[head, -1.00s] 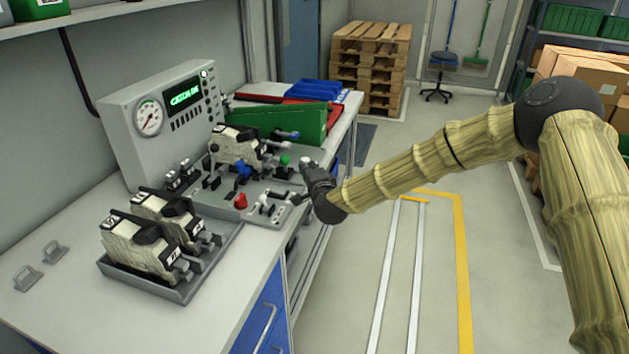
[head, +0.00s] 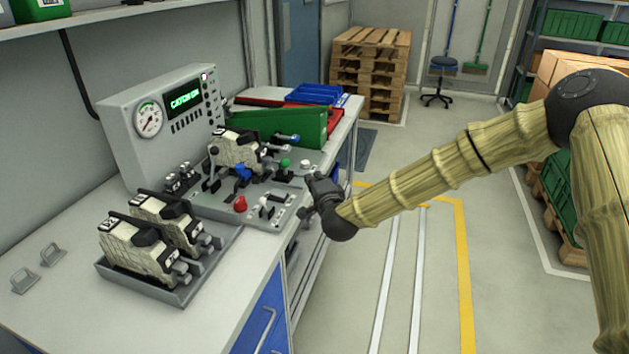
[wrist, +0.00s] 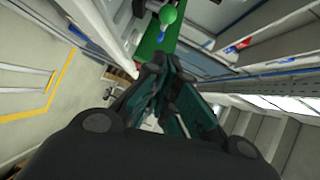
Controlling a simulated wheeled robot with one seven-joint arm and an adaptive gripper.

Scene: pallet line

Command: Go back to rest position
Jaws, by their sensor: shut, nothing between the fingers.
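My gripper (head: 312,202) is at the front edge of the workbench (head: 65,311), beside the right end of the control panel. In the wrist view my gripper (wrist: 168,75) has its dark fingers drawn together with nothing between them. The panel carries a red knob (head: 240,204), a blue knob (head: 243,172), a green knob (head: 285,163) and small levers. The green knob (wrist: 168,14) also shows beyond the fingertips in the wrist view. A beige and black unit (head: 236,150) sits on the panel.
A grey tray (head: 190,292) holds two similar units. A gauge box (head: 118,108) with a lit green display stands behind. A green bin (head: 300,126) lies at the bench's far end. Pallets (head: 370,68) are stacked beyond. The marked floor to the right of the bench is clear.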

